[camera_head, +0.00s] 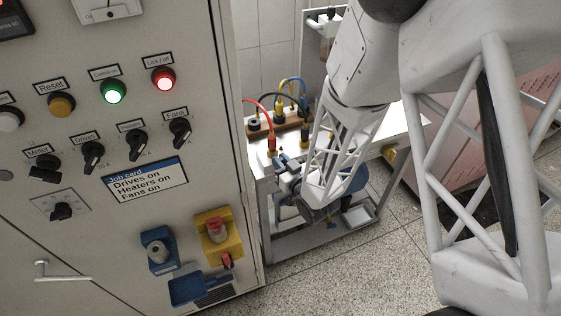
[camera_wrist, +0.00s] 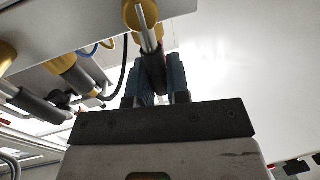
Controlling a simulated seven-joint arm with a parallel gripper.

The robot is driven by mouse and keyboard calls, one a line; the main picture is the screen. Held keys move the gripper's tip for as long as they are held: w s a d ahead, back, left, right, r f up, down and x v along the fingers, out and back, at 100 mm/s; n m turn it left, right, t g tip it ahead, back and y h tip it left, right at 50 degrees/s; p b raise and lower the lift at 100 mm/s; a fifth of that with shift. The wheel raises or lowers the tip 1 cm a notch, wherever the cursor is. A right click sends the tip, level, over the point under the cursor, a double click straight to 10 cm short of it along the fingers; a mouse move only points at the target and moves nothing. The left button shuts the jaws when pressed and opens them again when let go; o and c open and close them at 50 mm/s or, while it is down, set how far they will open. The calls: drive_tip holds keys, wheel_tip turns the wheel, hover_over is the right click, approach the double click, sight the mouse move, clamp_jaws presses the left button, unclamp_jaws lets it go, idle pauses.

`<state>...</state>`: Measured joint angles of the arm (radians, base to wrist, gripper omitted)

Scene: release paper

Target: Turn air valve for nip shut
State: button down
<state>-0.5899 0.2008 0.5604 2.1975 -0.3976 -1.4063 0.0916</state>
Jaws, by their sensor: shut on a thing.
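In the wrist view, my gripper (camera_wrist: 158,78) has its two blue fingers shut on the dark lever handle (camera_wrist: 153,68) of a valve. The handle joins a metal stem and a yellow valve body (camera_wrist: 143,12) at the top. In the head view, my gripper (camera_head: 287,168) is small and partly hidden by my own arm, low at the front of a bench with hose fittings. No label naming the nip valve is readable, and the gripped valve cannot be made out in the head view.
Other yellow valves with dark handles (camera_wrist: 38,105) sit left of my gripper in the wrist view. Red, blue and yellow hoses (camera_head: 291,90) rise from the bench. A control cabinet (camera_head: 110,240) with lit green and red lamps stands at left. Tiled floor (camera_head: 345,275) is clear in front.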

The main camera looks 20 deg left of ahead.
drive_tip(key=shift+d, duration=0.1)
drive_tip(key=m, duration=0.1)
drive_tip(key=w+d+m, duration=0.1)
drive_tip(key=m, duration=0.1)
drive_tip(key=shift+w+f, duration=0.1)
drive_tip(key=shift+f, duration=0.05)
drive_tip(key=shift+w+d+f+m+t+y, duration=0.15)
drive_tip(key=shift+w+d+m+t+y, duration=0.1)
drive_tip(key=shift+m, duration=0.5)
drive_tip(key=shift+w+d+f+m+t+y, duration=0.15)
drive_tip(key=shift+m+t, duration=0.1)
drive_tip(key=shift+m, duration=0.5)
drive_tip(key=c, duration=1.1)
unclamp_jaws()
drive_tip(key=shift+a+r, duration=0.1)
